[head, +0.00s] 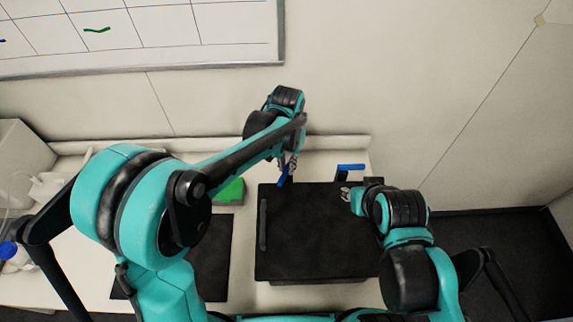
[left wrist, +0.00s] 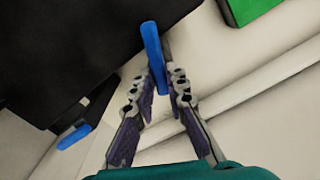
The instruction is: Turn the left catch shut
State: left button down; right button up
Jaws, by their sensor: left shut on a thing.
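The left catch is a blue lever (head: 284,179) at the back left edge of a black box (head: 315,240). My left gripper (head: 289,161) reaches down to it from behind and is shut on it. In the left wrist view the blue catch (left wrist: 153,50) stands between the fingertips (left wrist: 158,75). The right catch (head: 350,167) is a blue lever at the back right of the box, lying sideways; it also shows in the left wrist view (left wrist: 75,136). My right gripper (head: 352,194) is over the right part of the lid; whether its fingers are open cannot be told.
A green block (head: 231,191) lies left of the box, beside a dark mat (head: 213,255). White things and a blue-capped item (head: 8,249) stand at the far left. A wall with a whiteboard (head: 150,35) rises behind the pale bench.

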pick_arm(q)
jog(key=n, duration=0.4)
jog(key=shift+d+n, duration=0.1)
jog(key=shift+n, duration=0.2)
dwell(0.3)
jog(key=c, duration=1.5)
grip_release()
jog(key=shift+c, duration=0.2)
jog(key=shift+r, duration=0.1)
notch_tip(320, 180, up, 12)
jog(key=shift+s+f, duration=0.1)
jog(key=shift+f, duration=0.1)
